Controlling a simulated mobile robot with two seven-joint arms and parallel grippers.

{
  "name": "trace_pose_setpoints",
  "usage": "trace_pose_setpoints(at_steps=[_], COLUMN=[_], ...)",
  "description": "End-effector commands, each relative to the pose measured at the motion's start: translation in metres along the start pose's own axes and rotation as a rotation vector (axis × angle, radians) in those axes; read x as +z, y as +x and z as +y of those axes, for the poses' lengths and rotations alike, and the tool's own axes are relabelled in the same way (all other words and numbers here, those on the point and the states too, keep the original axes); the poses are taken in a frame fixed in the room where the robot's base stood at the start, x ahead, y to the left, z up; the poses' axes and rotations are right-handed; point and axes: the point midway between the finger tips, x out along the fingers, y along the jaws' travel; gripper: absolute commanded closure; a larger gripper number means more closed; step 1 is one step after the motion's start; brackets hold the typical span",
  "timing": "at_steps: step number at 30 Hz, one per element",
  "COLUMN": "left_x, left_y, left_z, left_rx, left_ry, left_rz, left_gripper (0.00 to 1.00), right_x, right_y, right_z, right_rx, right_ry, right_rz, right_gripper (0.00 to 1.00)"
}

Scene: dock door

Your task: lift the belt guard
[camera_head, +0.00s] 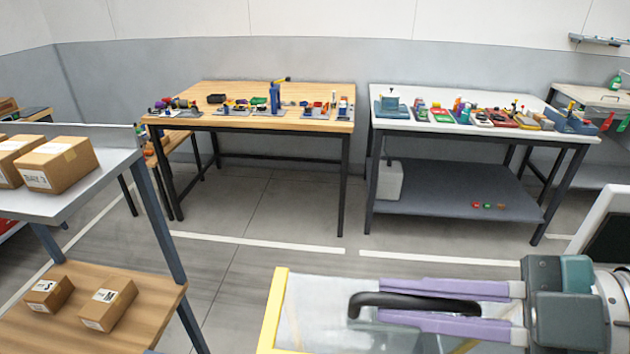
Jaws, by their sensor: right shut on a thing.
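The belt guard (271,312) is at the bottom right of the head view. It shows as a clear panel with a yellow edge bar on its left side. A black bar handle (362,301) runs across it. My right gripper (394,302) comes in from the right, its two purple fingers on either side of the handle, shut on it. The lower part of the guard is cut off by the frame, and what lies beneath it cannot be made out clearly. My left gripper is out of view.
A wooden workbench (250,121) and a white-topped bench (480,131), both carrying many small items, stand at the back. A rack (110,183) with cartons is at left. A dark, white-framed panel (605,215) is at right. Open floor lies between.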

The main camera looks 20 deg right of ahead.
Motion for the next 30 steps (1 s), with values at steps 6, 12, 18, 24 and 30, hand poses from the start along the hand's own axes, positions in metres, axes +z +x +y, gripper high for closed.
trace_pose_setpoints(at_steps=[6, 12, 18, 24, 30], left_x=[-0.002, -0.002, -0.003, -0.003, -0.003], left_y=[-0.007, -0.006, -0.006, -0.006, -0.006], left_z=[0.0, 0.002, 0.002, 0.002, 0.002], left_rx=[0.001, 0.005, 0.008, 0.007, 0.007], left_ry=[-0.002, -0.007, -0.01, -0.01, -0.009], left_rz=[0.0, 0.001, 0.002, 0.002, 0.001], left_gripper=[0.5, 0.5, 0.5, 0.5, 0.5], right_x=[-0.007, -0.007, -0.007, -0.007, -0.007], right_y=[-0.004, -0.003, -0.003, -0.003, -0.004], right_z=[-0.023, -0.023, -0.023, -0.022, -0.023], right_rx=[0.0, 0.0, 0.0, 0.0, 0.0], right_ry=[0.003, 0.001, 0.0, 0.0, 0.0], right_rz=[-0.002, -0.001, -0.001, -0.001, -0.001], right_gripper=[1.0, 1.0, 0.69, 0.55, 0.55])
